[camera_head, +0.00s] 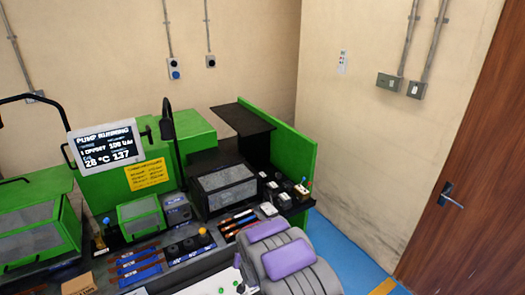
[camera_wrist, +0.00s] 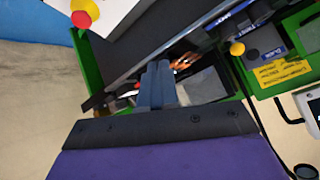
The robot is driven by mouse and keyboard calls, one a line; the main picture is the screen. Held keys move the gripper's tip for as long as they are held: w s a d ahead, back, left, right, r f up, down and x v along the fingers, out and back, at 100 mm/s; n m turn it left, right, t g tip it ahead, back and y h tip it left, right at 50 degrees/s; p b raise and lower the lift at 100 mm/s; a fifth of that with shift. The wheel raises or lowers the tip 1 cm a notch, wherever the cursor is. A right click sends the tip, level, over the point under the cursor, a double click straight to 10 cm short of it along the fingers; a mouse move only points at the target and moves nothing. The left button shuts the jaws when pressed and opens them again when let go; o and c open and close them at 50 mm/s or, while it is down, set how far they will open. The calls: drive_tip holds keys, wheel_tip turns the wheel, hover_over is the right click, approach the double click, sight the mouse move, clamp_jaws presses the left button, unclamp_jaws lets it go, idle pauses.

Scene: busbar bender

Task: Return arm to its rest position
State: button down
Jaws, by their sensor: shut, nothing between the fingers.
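My gripper (camera_wrist: 157,72) shows in the wrist view as two blue-grey fingers set close together, shut and empty. It points toward the green bender machine, which appears tilted in that view, and touches nothing that I can see. In the head view my arm's grey and purple links (camera_head: 285,257) are at the bottom centre, in front of the machine; the gripper itself cannot be made out there. The machine's green side panel (camera_head: 293,145) and dark box with a grey window (camera_head: 228,190) stand just beyond my arm.
A monitor (camera_head: 104,145) and a thin black post (camera_head: 174,150) rise from the bench at left. Small knobs and connectors (camera_head: 285,198) line its right end. Blue floor (camera_head: 345,255) is clear on the right, before a brown door (camera_head: 470,180).

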drive_tip(key=s+d+r+g+h+b, duration=0.1)
drive_tip(key=s+d+r+g+h, duration=0.15)
drive_tip(key=s+d+r, duration=0.65)
drive_tip(key=s+d+r+g+h, duration=0.1)
drive_tip(key=s+d+r+g, duration=0.2)
drive_tip(key=s+d+r, duration=0.65)
drive_tip(key=s+d+r+g, duration=0.1)
drive_tip(key=s+r, duration=0.2)
drive_tip(key=s, duration=0.7)
drive_tip(key=s+d+r+g+b, duration=0.1)
drive_tip(key=s+r, duration=0.3)
drive_tip(key=s, duration=0.6)
drive_tip(key=s+r+g, duration=0.3)
drive_tip(key=s+r, duration=0.1)
drive_tip(key=s, duration=0.6)
drive_tip(key=shift+s+d+b, duration=0.3)
drive_tip(key=shift+s+d, duration=0.05)
drive_tip(key=shift+d, duration=0.05)
